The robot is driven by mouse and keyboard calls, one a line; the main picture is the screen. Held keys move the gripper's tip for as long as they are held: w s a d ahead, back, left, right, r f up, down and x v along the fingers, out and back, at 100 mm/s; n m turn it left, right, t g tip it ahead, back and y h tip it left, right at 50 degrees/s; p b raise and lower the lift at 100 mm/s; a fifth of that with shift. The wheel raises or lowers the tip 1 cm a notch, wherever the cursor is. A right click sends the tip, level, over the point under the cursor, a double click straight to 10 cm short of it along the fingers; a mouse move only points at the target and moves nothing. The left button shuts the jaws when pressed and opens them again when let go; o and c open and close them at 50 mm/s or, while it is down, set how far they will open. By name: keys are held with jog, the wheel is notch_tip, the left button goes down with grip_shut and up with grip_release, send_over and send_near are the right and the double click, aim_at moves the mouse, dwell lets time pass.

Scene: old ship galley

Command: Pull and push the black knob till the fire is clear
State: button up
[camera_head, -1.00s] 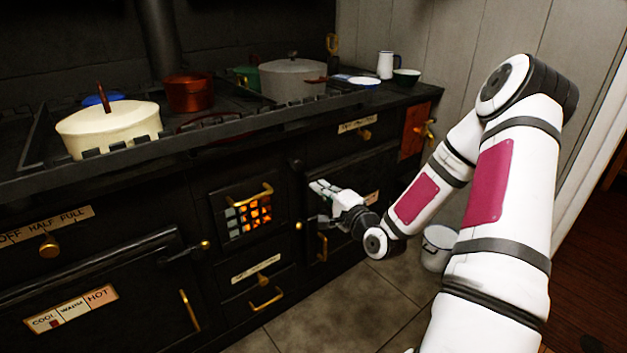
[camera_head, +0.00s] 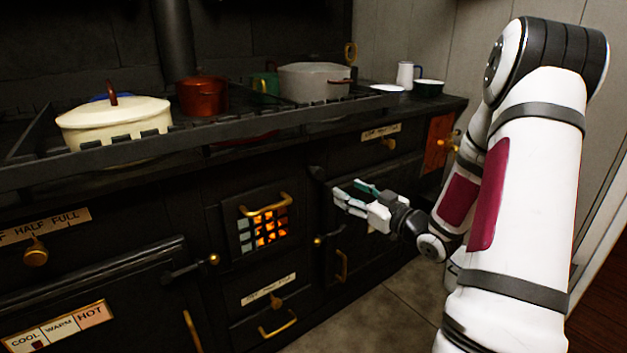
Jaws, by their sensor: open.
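A small dark round knob (camera_head: 318,172) sits on the black stove front, just right of and above the fire door. The fire door (camera_head: 228,222) has a brass handle (camera_head: 265,204) and a grate with an orange glow (camera_head: 266,229) behind it. My gripper (camera_head: 346,192) is open and empty, pointing left. Its fingertips are a little right of and below the dark knob, apart from it in the picture. The depth gap between them is hard to tell.
A labelled drawer (camera_head: 268,289) is below the fire door. A latch (camera_head: 327,238) is below my gripper. A cream pot (camera_head: 113,122), red pot (camera_head: 203,97) and grey pot (camera_head: 315,83) stand on the railed stovetop. Bare tiled floor (camera_head: 375,318) lies in front.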

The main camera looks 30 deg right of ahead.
aim_at(320, 174)
jog(key=w+b, duration=0.1)
jog(key=w, duration=0.3)
jog(key=w+b, duration=0.1)
jog(key=w, duration=0.4)
jog(key=w+a+b, duration=0.1)
jog(key=w, duration=0.3)
jog(key=shift+w, duration=0.35)
grip_shut()
